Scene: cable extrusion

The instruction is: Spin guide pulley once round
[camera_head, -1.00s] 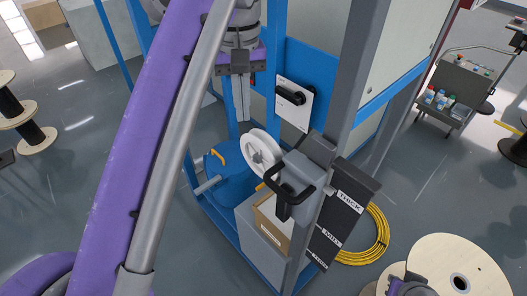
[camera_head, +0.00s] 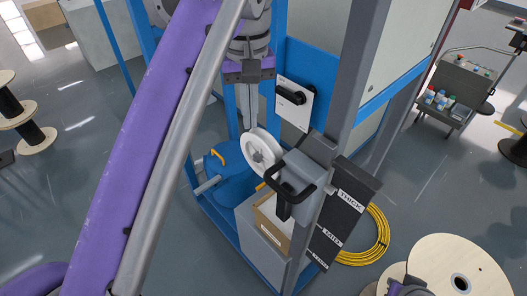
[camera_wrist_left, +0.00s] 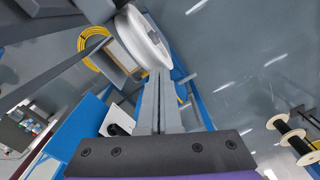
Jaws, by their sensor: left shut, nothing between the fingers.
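The guide pulley (camera_head: 262,152) is a white spoked wheel beside a grey housing with a black handle (camera_head: 298,188), on the blue frame. My left gripper (camera_head: 249,126) points down with its fingers together and empty. Its tips are at the pulley's upper rim in the head view. In the left wrist view the closed fingers (camera_wrist_left: 160,80) reach the near edge of the white pulley (camera_wrist_left: 142,38). I cannot tell for sure whether they touch it. My right gripper is not clearly in view.
A black panel with labels such as THICK (camera_head: 350,200) stands right of the pulley. A blue drum (camera_head: 232,182) is below left. A yellow cable coil (camera_head: 372,238), wooden spool (camera_head: 458,268) and trolley (camera_head: 455,88) stand to the right. A black rotary handle (camera_head: 291,94) is behind.

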